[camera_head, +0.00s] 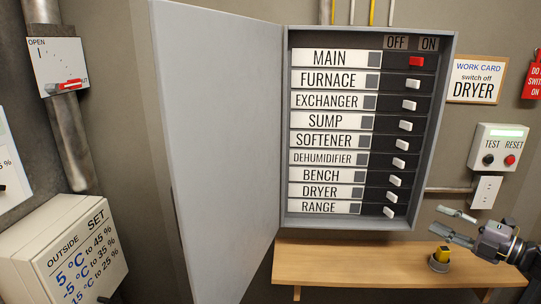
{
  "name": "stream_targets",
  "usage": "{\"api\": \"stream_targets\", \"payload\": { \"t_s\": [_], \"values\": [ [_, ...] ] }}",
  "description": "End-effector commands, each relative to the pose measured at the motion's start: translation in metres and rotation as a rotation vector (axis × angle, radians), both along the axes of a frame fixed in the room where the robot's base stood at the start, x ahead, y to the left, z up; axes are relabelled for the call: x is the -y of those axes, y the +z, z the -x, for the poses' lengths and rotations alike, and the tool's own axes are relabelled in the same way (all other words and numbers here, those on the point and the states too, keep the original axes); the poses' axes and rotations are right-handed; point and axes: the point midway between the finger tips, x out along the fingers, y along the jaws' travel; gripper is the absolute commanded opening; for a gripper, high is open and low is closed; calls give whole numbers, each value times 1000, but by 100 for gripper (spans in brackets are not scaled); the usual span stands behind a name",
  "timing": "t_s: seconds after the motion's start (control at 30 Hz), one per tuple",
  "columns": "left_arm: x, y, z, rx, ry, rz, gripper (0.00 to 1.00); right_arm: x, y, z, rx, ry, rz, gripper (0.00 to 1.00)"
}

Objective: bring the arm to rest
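My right gripper (451,225) comes in from the lower right, above the wooden bench (340,262). Its two grey fingers are spread apart with nothing between them. It is right of the open breaker box (448,110) and apart from its switches. The dryer switch (391,196) is a white lever in the second row from the bottom. It lines up with the other levers; I cannot tell clearly whether it is off or on. The red main switch (416,61) is at the top. My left gripper is not in view.
The box's grey door (220,150) stands open to the left. A small yellow-topped object (440,258) is on the bench below my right gripper. A test/reset unit (500,148) and an outlet (485,191) are on the wall nearby. A work card (477,80) reads "switch off DRYER".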

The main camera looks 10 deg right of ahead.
Motion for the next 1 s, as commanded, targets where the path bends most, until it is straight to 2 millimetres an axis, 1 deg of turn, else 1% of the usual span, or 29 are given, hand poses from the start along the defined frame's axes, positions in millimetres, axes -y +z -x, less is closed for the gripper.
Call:
{"api": "stream_targets", "payload": {
  "t_s": [0.07,0.13,0.27,0.3,0.37,0.4,0.47,0.5,0.57,0.6,0.67,0.7,0.77,0.8,0.87,0.9,1.0],
  "values": [
    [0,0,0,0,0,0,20,-14,-17,-5,-16,-19,-38,37],
    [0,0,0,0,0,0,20,-31,-38,-12,-40,-61,-90,37],
    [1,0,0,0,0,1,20,-73,-89,-20,-117,-182,-229,37],
    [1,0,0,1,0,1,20,-86,-105,-20,-147,-225,-274,37],
    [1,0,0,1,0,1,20,-105,-127,-16,-197,-292,-341,37],
    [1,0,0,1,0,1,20,-117,-142,-12,-233,-338,-384,37],
    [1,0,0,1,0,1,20,-135,-163,-3,-295,-409,-449,37],
    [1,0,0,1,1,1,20,-146,-177,5,-337,-455,-490,37],
    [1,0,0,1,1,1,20,-164,-196,20,-407,-528,-552,37],
    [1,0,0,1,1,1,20,-175,-209,32,-456,-578,-589,37],
    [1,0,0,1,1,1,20,-191,-226,51,-536,-651,-644,37],
    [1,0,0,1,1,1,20,-202,-236,66,-590,-700,-678,37],
    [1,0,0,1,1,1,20,-218,-250,90,-677,-773,-726,37],
    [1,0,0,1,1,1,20,-229,-257,108,-737,-821,-756,37],
    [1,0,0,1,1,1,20,-245,-266,135,-827,-892,-798,37],
    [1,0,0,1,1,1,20,-254,-271,153,-888,-937,-820,37],
    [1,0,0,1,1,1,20,-273,-277,191,-1010,-1025,-858,37]
  ]
}}
